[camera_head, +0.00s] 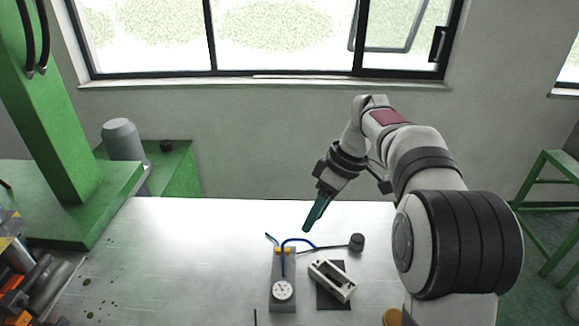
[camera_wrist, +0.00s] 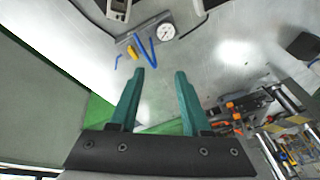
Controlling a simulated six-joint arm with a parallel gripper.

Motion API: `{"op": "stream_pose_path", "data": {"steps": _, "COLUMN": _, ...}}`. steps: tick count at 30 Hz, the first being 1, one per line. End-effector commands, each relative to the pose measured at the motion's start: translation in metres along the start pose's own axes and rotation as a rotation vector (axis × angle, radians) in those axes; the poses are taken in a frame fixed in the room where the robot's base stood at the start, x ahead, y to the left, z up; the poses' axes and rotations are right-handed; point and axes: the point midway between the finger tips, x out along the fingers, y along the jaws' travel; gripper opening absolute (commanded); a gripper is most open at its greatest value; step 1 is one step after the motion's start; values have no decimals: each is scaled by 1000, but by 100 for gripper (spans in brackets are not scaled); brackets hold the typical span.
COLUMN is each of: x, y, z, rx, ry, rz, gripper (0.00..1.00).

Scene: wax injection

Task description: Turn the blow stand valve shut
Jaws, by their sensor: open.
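The blow stand (camera_head: 272,283) is a grey block on the metal table, with a round white gauge (camera_head: 282,290) at its near end. Small yellow parts (camera_head: 282,250), perhaps including the valve handle, sit at its far end, where blue tubes (camera_head: 300,240) come out. In the wrist view the stand shows near the top with its gauge (camera_wrist: 165,32), yellow part (camera_wrist: 132,52) and blue tube (camera_wrist: 147,53). My gripper (camera_head: 306,229) has teal fingers, open and empty, above the table beyond the stand and apart from it. The valve's exact position is too small to tell.
A pale hollow block (camera_head: 345,289) lies on a dark pad (camera_head: 328,302) right of the stand. A dark round piece (camera_head: 357,242) with a thin rod or cable lies behind it. A green machine (camera_head: 60,110) stands at left. The table's left part is mostly clear.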

Motion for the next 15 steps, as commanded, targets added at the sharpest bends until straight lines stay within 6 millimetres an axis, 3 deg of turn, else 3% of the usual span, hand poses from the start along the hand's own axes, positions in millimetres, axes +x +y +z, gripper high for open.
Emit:
{"op": "stream_pose_path", "data": {"steps": 1, "x": 17, "y": 27, "z": -12, "rx": -145, "ry": 16, "rz": -11, "gripper": 48}}
{"op": "stream_pose_path", "data": {"steps": 3, "x": 34, "y": 52, "z": -23, "rx": -333, "ry": 38, "rz": -15, "gripper": 48}}
{"op": "stream_pose_path", "data": {"steps": 6, "x": 50, "y": 71, "z": -30, "rx": -493, "ry": 58, "rz": -12, "gripper": 48}}
{"op": "stream_pose_path", "data": {"steps": 11, "x": 69, "y": 75, "z": -34, "rx": -549, "ry": 64, "rz": -13, "gripper": 48}}
{"op": "stream_pose_path", "data": {"steps": 15, "x": 108, "y": 74, "z": -35, "rx": -548, "ry": 62, "rz": -14, "gripper": 48}}
